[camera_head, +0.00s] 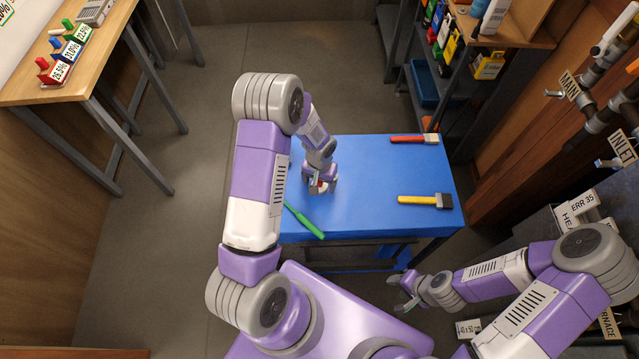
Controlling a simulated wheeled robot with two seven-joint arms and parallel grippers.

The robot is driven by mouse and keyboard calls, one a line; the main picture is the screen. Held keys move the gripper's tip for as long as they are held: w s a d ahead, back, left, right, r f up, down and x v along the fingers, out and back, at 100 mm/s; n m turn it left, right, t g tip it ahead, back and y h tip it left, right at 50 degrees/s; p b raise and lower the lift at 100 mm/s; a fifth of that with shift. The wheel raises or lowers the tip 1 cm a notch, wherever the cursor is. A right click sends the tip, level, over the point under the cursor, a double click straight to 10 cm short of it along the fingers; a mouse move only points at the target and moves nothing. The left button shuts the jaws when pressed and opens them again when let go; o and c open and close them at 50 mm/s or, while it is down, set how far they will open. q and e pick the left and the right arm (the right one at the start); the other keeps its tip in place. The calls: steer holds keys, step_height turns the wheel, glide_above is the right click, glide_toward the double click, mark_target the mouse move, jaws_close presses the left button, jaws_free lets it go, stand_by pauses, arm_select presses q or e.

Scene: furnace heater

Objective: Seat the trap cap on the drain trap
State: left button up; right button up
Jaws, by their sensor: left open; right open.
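My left gripper (320,188) is low over the blue table (375,170), pointing down, with its jaws open. A small red and white object (318,185) shows between or just beneath its fingers. It is mostly hidden, and I cannot tell whether it is the trap cap or whether the fingers touch it. My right gripper (398,292) is open and empty, in front of the table's near edge, towards the furnace side. I cannot make out the drain trap in this view.
On the blue table lie a green-handled tool (304,220), a yellow-handled brush (425,200) and a red-handled brush (413,139). A furnace with labels (580,205) and wall pipes (600,120) stand at right. A shelf (470,85) is behind. The table's middle is clear.

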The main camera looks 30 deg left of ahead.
arm_select(q)
steer(key=shift+c, duration=0.4)
steer(key=c, duration=1)
